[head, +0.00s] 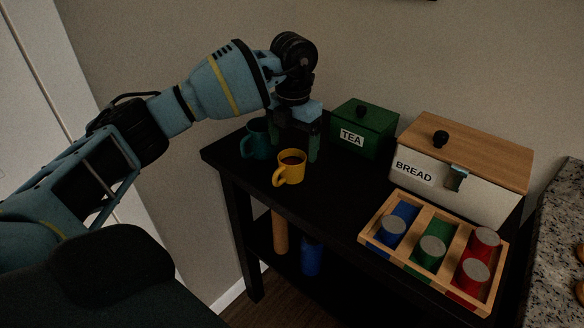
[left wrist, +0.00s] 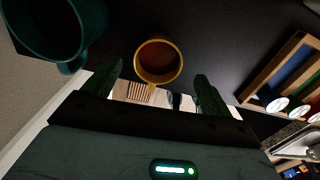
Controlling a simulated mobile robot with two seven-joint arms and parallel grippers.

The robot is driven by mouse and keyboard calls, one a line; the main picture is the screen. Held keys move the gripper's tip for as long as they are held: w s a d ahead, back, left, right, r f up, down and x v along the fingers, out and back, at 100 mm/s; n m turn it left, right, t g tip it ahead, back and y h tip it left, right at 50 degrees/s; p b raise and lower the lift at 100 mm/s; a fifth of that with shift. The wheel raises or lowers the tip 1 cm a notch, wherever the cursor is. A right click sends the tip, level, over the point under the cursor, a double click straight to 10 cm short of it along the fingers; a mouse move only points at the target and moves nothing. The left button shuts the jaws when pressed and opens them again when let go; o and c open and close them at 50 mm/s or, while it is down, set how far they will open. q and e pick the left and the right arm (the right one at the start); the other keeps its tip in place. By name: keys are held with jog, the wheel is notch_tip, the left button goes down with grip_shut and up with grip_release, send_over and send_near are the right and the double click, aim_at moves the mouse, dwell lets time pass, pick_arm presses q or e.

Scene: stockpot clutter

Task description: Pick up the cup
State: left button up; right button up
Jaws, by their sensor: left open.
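A yellow cup (head: 291,168) with brown contents stands upright on the black table, its handle toward the lower left. It also shows in the left wrist view (left wrist: 158,61), ahead of and between my two fingers. A teal cup (head: 254,140) stands behind it to the left, and it shows large at the upper left of the left wrist view (left wrist: 48,28). My left gripper (head: 293,150) is open above the table, just behind the yellow cup, fingers pointing down. Its fingers (left wrist: 158,90) show on both sides in the left wrist view, with nothing between them gripped. My right gripper is out of view.
A green TEA box (head: 375,123) and a white BREAD box (head: 466,187) with a wooden lid stand along the wall. A wooden tray (head: 367,225) with colored compartments holds several cylinders at the right. The black table (head: 330,197) is clear between the yellow cup and the tray.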

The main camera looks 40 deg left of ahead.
aim_at(291, 167)
pick_arm(q)
jog(key=shift+w+f, duration=0.1)
jog(key=shift+f, duration=0.85)
jog(key=shift+s+a+f, duration=0.1)
jog(key=shift+s+f, duration=0.05)
jog(key=shift+f, duration=1.15)
jog(key=shift+s+a+f, duration=0.1)
jog(key=shift+s+f, duration=0.05)
jog(key=shift+f, duration=1.1)
jog(key=shift+c, duration=0.2)
jog(key=c, duration=1.1)
jog(key=shift+c, duration=0.2)
jog(key=shift+r, duration=0.25)
